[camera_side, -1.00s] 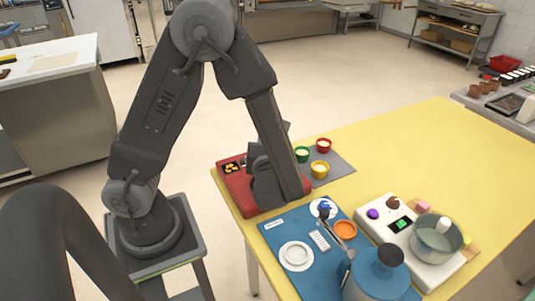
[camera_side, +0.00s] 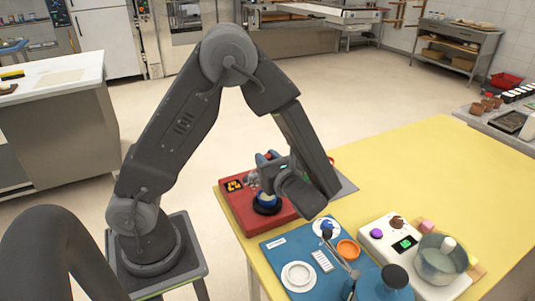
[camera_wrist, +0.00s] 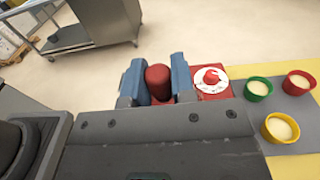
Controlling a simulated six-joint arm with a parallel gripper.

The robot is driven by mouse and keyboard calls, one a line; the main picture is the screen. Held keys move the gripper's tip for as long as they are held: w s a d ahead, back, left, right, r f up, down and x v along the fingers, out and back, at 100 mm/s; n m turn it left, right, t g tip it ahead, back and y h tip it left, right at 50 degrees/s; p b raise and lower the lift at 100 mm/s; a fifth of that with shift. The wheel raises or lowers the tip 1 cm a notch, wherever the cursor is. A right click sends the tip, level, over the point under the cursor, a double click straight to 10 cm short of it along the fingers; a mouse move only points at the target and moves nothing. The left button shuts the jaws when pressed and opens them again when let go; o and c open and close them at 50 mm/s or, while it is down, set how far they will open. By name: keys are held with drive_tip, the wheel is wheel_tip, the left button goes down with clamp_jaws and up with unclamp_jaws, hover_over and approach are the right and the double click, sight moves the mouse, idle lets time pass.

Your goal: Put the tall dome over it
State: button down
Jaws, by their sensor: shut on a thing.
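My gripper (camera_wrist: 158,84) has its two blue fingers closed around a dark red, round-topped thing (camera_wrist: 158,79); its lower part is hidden. In the side view, my gripper (camera_side: 268,178) is over the red device (camera_side: 235,205) with an orange display. A small blue-and-white shape with a dark rim shows there; I cannot tell what it is. In the wrist view, a white dish (camera_wrist: 222,84) with a red piece is right of the fingers. A blue dome with a dark knob (camera_side: 385,286) stands on the blue mat. A grey, see-through vessel with a white knob (camera_side: 441,262) is on the white device.
Green (camera_wrist: 257,89), red (camera_wrist: 297,83) and yellow (camera_wrist: 280,128) bowls stand right of the dish. The blue mat (camera_side: 285,250) holds a white plate (camera_side: 298,274) and an orange bowl (camera_side: 347,249). The white device (camera_side: 375,222) is to its right. The yellow table (camera_side: 430,170) is clear behind.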

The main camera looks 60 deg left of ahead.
drive_tip(key=shift+f, duration=2.4)
drive_tip(key=shift+f, duration=0.15)
idle(0.4)
drive_tip(key=shift+c, duration=2)
unclamp_jaws()
drive_tip(key=shift+r, duration=3.55)
drive_tip(key=shift+c, duration=0.2)
clamp_jaws()
